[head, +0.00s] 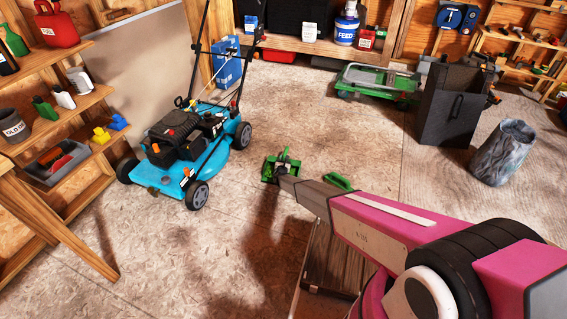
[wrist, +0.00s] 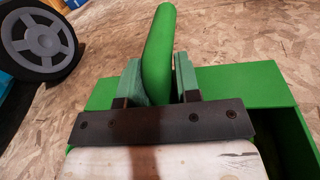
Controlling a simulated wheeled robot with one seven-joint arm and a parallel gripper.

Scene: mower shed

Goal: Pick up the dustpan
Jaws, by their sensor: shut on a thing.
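The dustpan (head: 268,168) is bright green and sits at the end of my arm, to the right of the mower in the head view. In the wrist view, its rounded handle (wrist: 157,45) rises between the two fingers, and its flat green body (wrist: 240,84) spreads out behind and to the right. My gripper (head: 284,168) is shut on the handle, with one finger on each side; it also shows in the wrist view (wrist: 158,84). The gripper's own body hides part of the pan. I cannot tell whether the pan touches the floor.
A blue lawn mower (head: 190,145) stands close on the left; its wheel (wrist: 40,42) shows in the wrist view. Shelves (head: 62,118) line the left wall. A wooden box (head: 330,262) is under my arm. A dark bin (head: 452,105) and grey bucket (head: 503,153) stand right.

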